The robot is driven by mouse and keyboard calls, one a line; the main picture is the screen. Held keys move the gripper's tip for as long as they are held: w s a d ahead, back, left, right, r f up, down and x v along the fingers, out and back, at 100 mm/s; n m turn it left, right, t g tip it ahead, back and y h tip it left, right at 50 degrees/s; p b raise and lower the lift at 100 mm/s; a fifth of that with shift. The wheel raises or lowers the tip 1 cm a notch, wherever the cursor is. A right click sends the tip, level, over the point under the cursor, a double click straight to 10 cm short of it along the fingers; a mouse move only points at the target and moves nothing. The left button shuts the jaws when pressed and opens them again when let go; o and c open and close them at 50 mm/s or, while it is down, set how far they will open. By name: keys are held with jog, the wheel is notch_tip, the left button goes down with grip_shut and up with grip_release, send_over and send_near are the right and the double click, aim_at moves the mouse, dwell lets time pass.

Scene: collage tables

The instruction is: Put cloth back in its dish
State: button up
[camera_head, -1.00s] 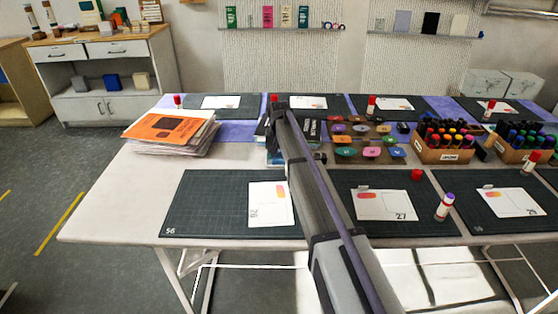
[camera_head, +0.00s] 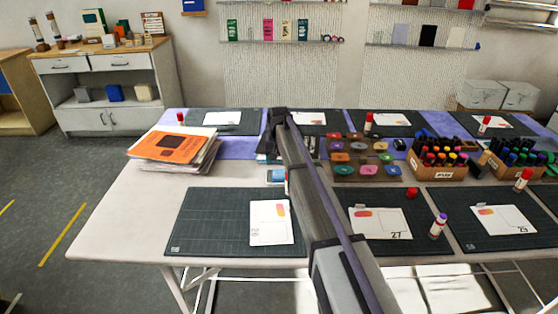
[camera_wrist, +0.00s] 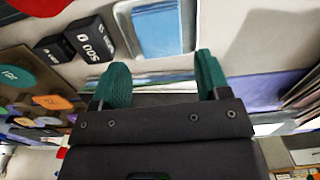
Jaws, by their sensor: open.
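My gripper (camera_wrist: 162,78) is open in the wrist view, its two green fingertips wide apart. Just beyond them is a shallow pale-rimmed dish (camera_wrist: 192,38) with a flat blue cloth-like surface (camera_wrist: 157,28) inside. A light blue strip shows between the fingertips; I cannot tell whether it is cloth. In the head view, a small pale and blue item (camera_head: 276,177), probably this dish, lies just left of my arm.
Black boxes (camera_wrist: 95,38) stand left of the dish. Round coloured pads (camera_head: 358,158) lie right of my arm, with marker crates (camera_head: 438,172) beyond. A stack of papers (camera_head: 176,148) is at left. Dark mats (camera_head: 198,235) with cards line the table. Bare table lies left of the front mat.

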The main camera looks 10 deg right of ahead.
aim_at(279, 173)
notch_tip(279, 173, up, 7)
jog(key=p, duration=0.4)
jog(key=s+n+p, duration=0.1)
jog(key=s+n, duration=0.1)
jog(key=s, duration=3.6)
jog(key=shift+s+r, duration=0.15)
jog(key=shift+r, duration=0.05)
